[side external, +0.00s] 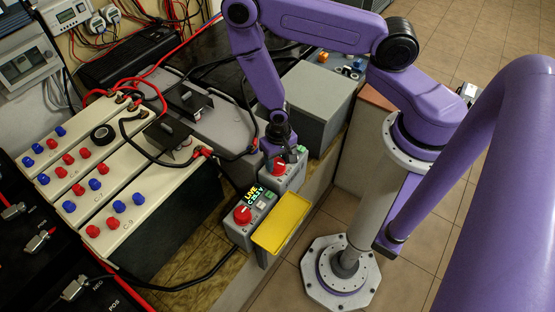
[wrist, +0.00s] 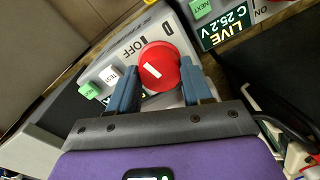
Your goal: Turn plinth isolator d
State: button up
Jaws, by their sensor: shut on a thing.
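Isolator D is a grey box (side external: 291,183) with a red round knob (wrist: 160,57) on its face. In the wrist view the letter D and the word OFF are printed beside the knob, and a short white mark shows on the knob. A green button (wrist: 89,91) and a white TEST button (wrist: 108,75) sit to its left. My gripper (wrist: 159,69) has its two blue fingers on either side of the knob, shut on it. In the side view my gripper (side external: 276,149) is above the box, and the knob (side external: 279,167) shows just below it. The display of D is mostly hidden by the fingers.
A neighbouring isolator (side external: 234,229) with a red knob (side external: 242,214) has a lit display reading LIVE C 25.2 V. A yellow tray (side external: 282,222) is close by. White battery blocks (side external: 100,198) with cables stand to the left, and a grey box (side external: 316,97) stands behind.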

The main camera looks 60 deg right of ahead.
aim_at(277, 162)
jog(key=n, duration=0.4)
jog(key=shift+n, duration=0.3)
jog(key=n, duration=0.3)
jog(key=shift+n, duration=0.3)
jog(key=n, duration=0.3)
jog(key=shift+w+n, duration=0.1)
jog(key=shift+n, duration=0.2)
jog(key=shift+a+n+g, duration=0.1)
jog(key=shift+n+g, duration=0.2)
jog(key=shift+n, duration=1.5)
jog(key=o, duration=1)
jog(key=shift+o, duration=0.2)
jog(key=shift+r, duration=0.1)
notch_tip(277, 162, up, 12)
